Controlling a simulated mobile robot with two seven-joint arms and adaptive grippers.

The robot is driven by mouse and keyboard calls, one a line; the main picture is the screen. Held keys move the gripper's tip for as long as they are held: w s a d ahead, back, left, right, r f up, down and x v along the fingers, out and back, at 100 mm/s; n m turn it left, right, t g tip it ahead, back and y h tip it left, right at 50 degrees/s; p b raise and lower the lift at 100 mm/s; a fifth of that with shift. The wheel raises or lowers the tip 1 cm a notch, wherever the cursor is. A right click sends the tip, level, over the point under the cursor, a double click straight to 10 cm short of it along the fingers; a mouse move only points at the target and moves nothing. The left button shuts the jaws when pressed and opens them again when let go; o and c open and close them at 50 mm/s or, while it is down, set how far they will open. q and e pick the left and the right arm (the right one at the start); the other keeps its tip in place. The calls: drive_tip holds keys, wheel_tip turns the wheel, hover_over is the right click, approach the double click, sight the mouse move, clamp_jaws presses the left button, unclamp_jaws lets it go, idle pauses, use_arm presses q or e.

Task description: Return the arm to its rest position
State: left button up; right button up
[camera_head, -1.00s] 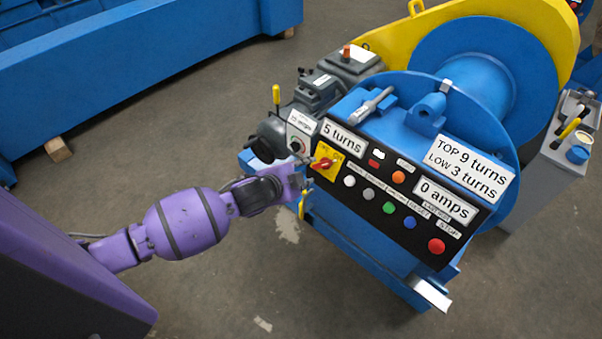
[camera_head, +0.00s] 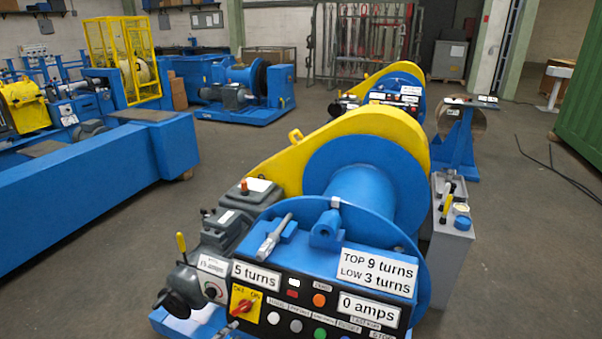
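Neither of my arms nor grippers shows in the head view now. The blue winch (camera_head: 362,192) stands in front of me with its yellow chain guard (camera_head: 290,170) behind the drum. Its black control panel (camera_head: 262,306) carries a red rotary switch on a yellow plate (camera_head: 243,303), several round buttons, and labels reading "5 turns" (camera_head: 256,275), "0 amps" (camera_head: 369,309) and "TOP 9 turns, LOW 3 turns" (camera_head: 378,272). The panel's lower edge is cut off by the frame.
A long blue machine bed (camera_head: 90,190) lies at the left. A grey cabinet (camera_head: 446,262) with a yellow-handled lever stands right of the winch. More winches stand behind. A green container (camera_head: 582,110) is at the far right. Grey floor (camera_head: 520,250) is clear at the right.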

use_arm(q)
drive_tip(key=s+f+n+g+y+p, duration=0.1)
drive_tip(key=s+f+n, duration=0.1)
drive_tip(key=s, duration=0.8)
drive_tip(key=s+a+f+n+g+y+p, duration=0.1)
drive_tip(key=s+f+n, duration=0.2)
drive_tip(key=s, duration=0.8)
drive_tip(key=s+f+n+g+y+p, duration=0.1)
drive_tip(key=s+f+n, duration=0.2)
drive_tip(key=s, duration=0.8)
drive_tip(key=shift+a+n+p, duration=0.3)
drive_tip(key=shift+n+p, duration=0.1)
drive_tip(key=shift+n, duration=0.4)
use_arm(e)
drive_tip(key=r, duration=0.3)
drive_tip(key=w+r, duration=0.1)
drive_tip(key=shift+w+a+r, duration=0.1)
drive_tip(key=shift+a+r, duration=0.15)
drive_tip(key=shift+a, duration=0.1)
use_arm(q)
drive_tip(key=shift+f, duration=0.1)
use_arm(e)
drive_tip(key=shift+w+a+r+t, duration=0.1)
drive_tip(key=shift+w+t, duration=0.15)
drive_tip(key=shift+t, duration=0.05)
drive_tip(key=shift+w+a+r, duration=0.1)
drive_tip(key=shift+w, duration=0.2)
drive_tip(key=shift+w, duration=0.1)
drive_tip(key=shift+s, duration=0.2)
